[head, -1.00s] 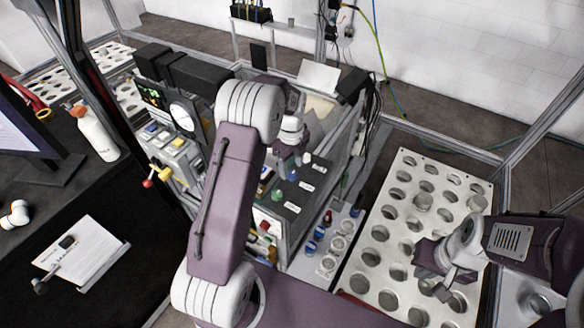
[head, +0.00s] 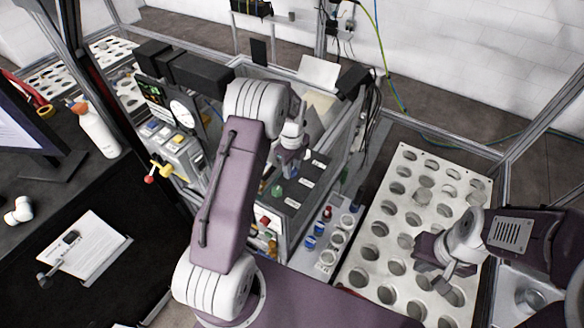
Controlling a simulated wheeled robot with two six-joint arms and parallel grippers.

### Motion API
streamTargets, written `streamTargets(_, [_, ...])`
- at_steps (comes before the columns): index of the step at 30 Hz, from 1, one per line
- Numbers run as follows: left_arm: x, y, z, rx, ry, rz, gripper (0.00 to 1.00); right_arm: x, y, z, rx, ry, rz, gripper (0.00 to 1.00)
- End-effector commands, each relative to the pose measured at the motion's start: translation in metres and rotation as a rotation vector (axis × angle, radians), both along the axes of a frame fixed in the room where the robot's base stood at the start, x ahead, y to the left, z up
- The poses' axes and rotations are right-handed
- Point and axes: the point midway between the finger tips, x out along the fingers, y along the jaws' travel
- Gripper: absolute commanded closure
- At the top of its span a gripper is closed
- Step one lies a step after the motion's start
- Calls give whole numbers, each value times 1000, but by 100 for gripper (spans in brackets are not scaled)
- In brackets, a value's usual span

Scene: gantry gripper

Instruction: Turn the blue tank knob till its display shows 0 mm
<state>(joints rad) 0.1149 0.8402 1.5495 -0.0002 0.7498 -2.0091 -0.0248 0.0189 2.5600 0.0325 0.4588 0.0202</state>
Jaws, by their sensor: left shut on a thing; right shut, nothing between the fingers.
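My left gripper (head: 285,168) reaches down over the dark knob panel (head: 290,218) in the middle of the head view. It is shut on what appears to be the blue tank knob; the fingers and wrist hide the knob. A green knob (head: 277,190) stands just in front of the gripper on the same panel. A small dark display with green marks (head: 152,95) is on the console at the left; its figures are too small to read. My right gripper (head: 443,282) is shut and empty, above the front part of the perforated plate.
White label cards (head: 304,183) lie along the panel. A strip with blue caps and round holes (head: 334,245) runs beside it. The perforated plate (head: 398,157) fills the right. A console with a yellow-and-red lever (head: 160,168) stands left. Frame posts (head: 92,100) rise nearby.

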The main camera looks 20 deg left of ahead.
Motion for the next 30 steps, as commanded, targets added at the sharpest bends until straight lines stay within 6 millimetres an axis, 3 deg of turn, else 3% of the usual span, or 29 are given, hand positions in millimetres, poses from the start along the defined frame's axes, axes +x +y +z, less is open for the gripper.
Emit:
streamTargets(8, [-1, 0, -2, -1, 3, 126, 100, 0, 0, -5, 0, 0, 0, 100])
streamTargets(30, [-1, 0, -2, -1, 6, 815, 100, 0, 0, -18, 0, 0, 0, 100])
